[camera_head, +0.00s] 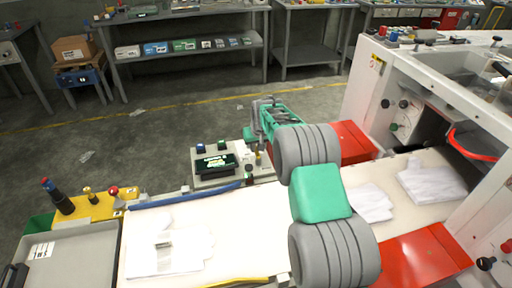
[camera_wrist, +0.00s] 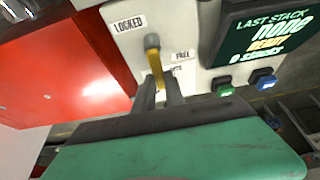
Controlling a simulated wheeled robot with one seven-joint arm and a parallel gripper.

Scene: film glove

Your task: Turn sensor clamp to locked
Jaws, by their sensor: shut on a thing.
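The sensor clamp is a small yellow lever (camera_wrist: 155,62) on a light grey panel (camera_wrist: 178,20) in the wrist view. A LOCKED label (camera_wrist: 128,23) is on its left and a FREE label (camera_wrist: 182,56) on its right. The lever stands between the two labels, so I cannot tell its exact setting. My gripper (camera_wrist: 161,92) is shut on the lever's near end, with a dark finger on each side. In the head view my gripper (camera_head: 257,146) reaches down beside the panel's display, and the lever there is mostly hidden.
A dark display (camera_wrist: 262,35) sits right of the labels, with a green button (camera_wrist: 222,86) and a blue button (camera_wrist: 264,79) below. A red housing (camera_wrist: 60,75) is close on the left. White cloth-like stacks (camera_head: 370,202) lie on the pale belt (camera_head: 240,215).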

